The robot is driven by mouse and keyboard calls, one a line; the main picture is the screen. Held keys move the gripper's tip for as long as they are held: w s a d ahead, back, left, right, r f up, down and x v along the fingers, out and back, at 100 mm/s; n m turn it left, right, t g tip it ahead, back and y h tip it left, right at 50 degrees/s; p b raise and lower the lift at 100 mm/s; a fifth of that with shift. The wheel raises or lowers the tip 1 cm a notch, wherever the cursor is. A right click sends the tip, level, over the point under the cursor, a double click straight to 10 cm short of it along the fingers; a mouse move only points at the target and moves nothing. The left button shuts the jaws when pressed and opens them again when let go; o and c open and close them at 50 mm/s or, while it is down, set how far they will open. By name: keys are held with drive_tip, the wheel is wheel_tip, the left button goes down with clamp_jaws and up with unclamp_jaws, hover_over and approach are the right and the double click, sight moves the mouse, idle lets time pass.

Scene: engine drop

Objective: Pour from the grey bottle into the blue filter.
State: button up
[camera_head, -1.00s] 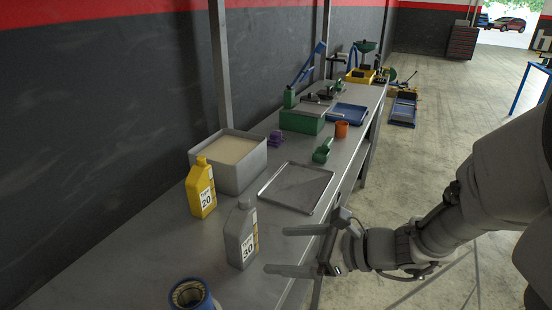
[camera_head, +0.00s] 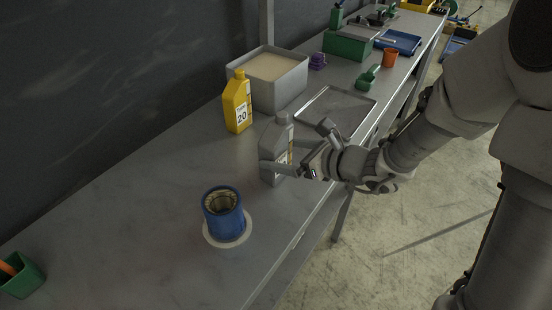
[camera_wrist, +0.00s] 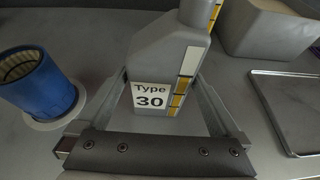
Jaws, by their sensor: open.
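The grey bottle (camera_head: 268,140) stands upright on the workbench, with a "Type 30" label that reads clearly in the wrist view (camera_wrist: 171,62). My gripper (camera_head: 282,152) is open, with its fingers on either side of the bottle's body. In the wrist view, the fingers (camera_wrist: 160,100) flank the bottle, and I cannot tell whether either touches it. The blue filter (camera_head: 224,216) stands upright with its open pleated top facing up, on a pale round base (camera_head: 244,236). It is nearer the camera than the bottle, and shows at the left of the wrist view (camera_wrist: 38,88).
A yellow "Type 20" bottle (camera_head: 237,103) stands behind the grey one. A grey bin (camera_head: 287,92), a flat metal tray (camera_head: 352,122) and a green scoop (camera_head: 369,77) lie farther along the bench. Bench around the filter is clear.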

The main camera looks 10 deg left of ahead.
sight(270, 132)
drive_tip(key=x, duration=0.5)
drive_tip(key=shift+w+a+r, duration=0.1)
drive_tip(key=shift+a+r, duration=0.1)
drive_tip(key=shift+r, duration=0.05)
drive_tip(key=shift+c, duration=0.2)
drive_tip(key=shift+r, duration=0.1)
drive_tip(key=c, duration=1.5)
drive_tip(key=shift+r, duration=0.5)
drive_tip(key=r, duration=0.2)
drive_tip(key=d+r+p, duration=0.1)
drive_tip(key=r, duration=0.1)
drive_tip(key=d+r, duration=0.2)
drive_tip(key=d, duration=0.1)
drive_tip(key=s+d+r+p, duration=0.1)
drive_tip(key=d+r, duration=0.1)
drive_tip(key=d, duration=0.2)
drive_tip(key=d+r+p, duration=0.1)
drive_tip(key=d+r, duration=0.1)
drive_tip(key=d, duration=0.1)
drive_tip(key=shift+s+d, duration=0.2)
drive_tip(key=shift+d, duration=0.1)
